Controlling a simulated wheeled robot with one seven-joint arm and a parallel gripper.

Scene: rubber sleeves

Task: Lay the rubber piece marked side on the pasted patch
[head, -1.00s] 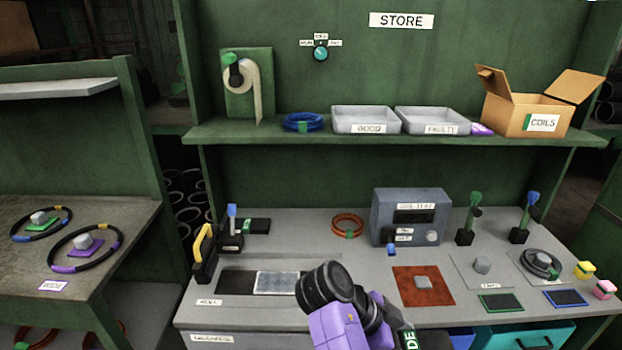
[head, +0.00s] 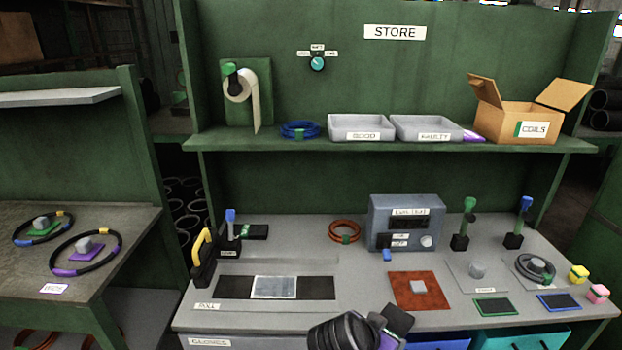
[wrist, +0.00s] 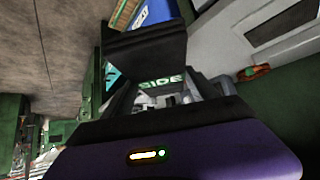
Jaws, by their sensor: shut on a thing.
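The pasted patch looks to be the pale grey rectangle (head: 274,287) lying on a dark strip (head: 318,288) on the bench, left of centre. My gripper (head: 392,326) is at the bottom edge of the head view, in front of the bench and to the right of the patch, apart from it. In the wrist view its dark jaw and purple body frame a dark piece with green letters reading SIDE (wrist: 162,81). The gripper is shut on this piece. Most of the piece is hidden by the jaws, and it does not show clearly in the head view.
A yellow-handled tool (head: 203,257) stands left of the strip. A rust-red mat (head: 437,297) with a grey block lies to the right. A grey tester box (head: 405,222) stands behind. Green and blue pads and small coloured blocks occupy the right side. A shelf (head: 390,145) overhangs the back.

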